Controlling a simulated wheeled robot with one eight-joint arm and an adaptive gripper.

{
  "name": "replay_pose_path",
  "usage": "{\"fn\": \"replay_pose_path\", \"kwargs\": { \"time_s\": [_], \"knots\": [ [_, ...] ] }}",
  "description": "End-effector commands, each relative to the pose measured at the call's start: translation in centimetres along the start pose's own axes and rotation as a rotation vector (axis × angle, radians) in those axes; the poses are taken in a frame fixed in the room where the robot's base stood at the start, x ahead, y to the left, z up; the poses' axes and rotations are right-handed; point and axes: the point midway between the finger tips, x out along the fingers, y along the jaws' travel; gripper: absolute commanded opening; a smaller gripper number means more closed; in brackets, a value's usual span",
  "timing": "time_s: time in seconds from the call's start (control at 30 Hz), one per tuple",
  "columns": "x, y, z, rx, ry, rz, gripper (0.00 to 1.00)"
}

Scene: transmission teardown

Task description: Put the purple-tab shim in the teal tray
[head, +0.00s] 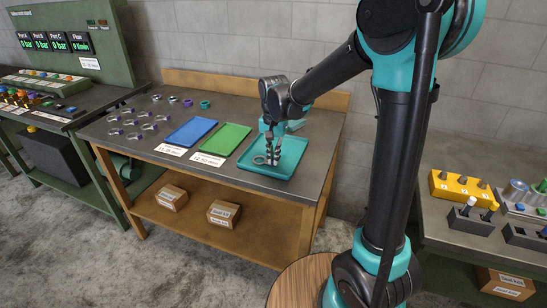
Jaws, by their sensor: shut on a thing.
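The teal tray (246,168) lies at the right end of the wooden workbench. My gripper (272,161) points down over the tray, with its fingertips low inside the rim. It is shut on a thin grey ring-shaped shim (259,160), which shows at the left of the fingers. I cannot make out the colour of its tab, and the fingers hide part of it. I cannot tell whether the shim touches the tray floor.
Several ring shims (133,136) with small tabs lie at the bench's left. A blue tray (190,133) and a green tray (225,139) with labels stand beside the teal tray. A purple ring (188,102) and a teal ring (205,104) lie at the back.

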Motion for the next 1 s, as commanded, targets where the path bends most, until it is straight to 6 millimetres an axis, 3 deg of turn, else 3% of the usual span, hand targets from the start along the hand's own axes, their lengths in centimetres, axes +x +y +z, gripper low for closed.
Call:
{"fn": "replay_pose_path", "kwargs": {
  "time_s": [0.13,0.33,0.73,1.0],
  "knots": [
    [0.2,0.0,0.0,0.000,0.000,0.000,0.00],
    [0.2,0.0,0.0,0.000,0.000,0.000,0.26],
    [-0.5,0.0,0.0,0.000,0.000,0.000,0.26],
    [-5.0,0.0,0.0,0.000,0.000,0.000,0.26]
  ]
}}
